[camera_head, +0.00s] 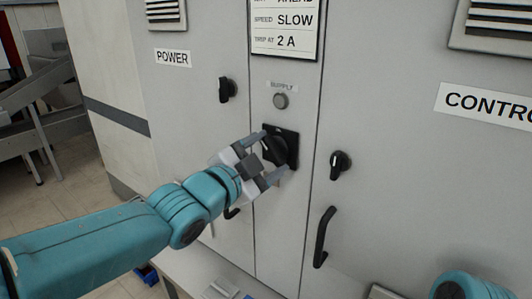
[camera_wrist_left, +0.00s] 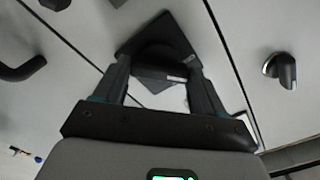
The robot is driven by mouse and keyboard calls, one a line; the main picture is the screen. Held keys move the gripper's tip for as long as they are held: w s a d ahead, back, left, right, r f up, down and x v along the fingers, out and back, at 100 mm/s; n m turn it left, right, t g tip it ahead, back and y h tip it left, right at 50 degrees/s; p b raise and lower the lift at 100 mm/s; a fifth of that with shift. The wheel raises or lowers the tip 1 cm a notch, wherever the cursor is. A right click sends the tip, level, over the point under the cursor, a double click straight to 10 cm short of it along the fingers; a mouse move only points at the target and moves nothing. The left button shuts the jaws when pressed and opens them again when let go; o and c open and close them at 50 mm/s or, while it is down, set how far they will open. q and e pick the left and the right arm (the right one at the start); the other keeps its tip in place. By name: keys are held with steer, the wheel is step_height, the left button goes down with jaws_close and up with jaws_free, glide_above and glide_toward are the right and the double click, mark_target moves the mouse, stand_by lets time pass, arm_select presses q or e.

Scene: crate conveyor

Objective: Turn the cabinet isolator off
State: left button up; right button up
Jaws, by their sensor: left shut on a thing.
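The isolator (camera_head: 281,147) is a black rotary knob on a square black plate, set on the narrow middle strip of the cabinet below a grey round lamp marked SUPPLY (camera_head: 281,101). My left gripper (camera_head: 270,158) is at the knob, with its fingers on either side of it, shut on it. In the left wrist view the isolator's knob (camera_wrist_left: 160,62) sits between the two fingers, and the plate behind it looks tilted in that picture. The fingers hide part of the knob, so I cannot read its exact position. A teal part of my right arm shows at lower right; its gripper is out of view.
Black door knobs sit left (camera_head: 226,89) and right (camera_head: 340,164) of the isolator. A black bar handle (camera_head: 323,237) stands out at lower right. A sign plate (camera_head: 285,27) reads SLOW and 2 A. A pale ledge (camera_head: 192,268) lies below the doors.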

arm_select(q)
steer(key=n+p, duration=0.1)
steer(key=n, duration=0.3)
steer(key=shift+n, duration=0.3)
steer(key=shift+f+n+p, duration=0.1)
steer(key=shift+n+p, duration=0.45)
steer(key=shift+n, duration=1.65)
steer(key=o, duration=1)
steer(key=shift+o, duration=0.2)
steer(key=shift+s+a, duration=0.1)
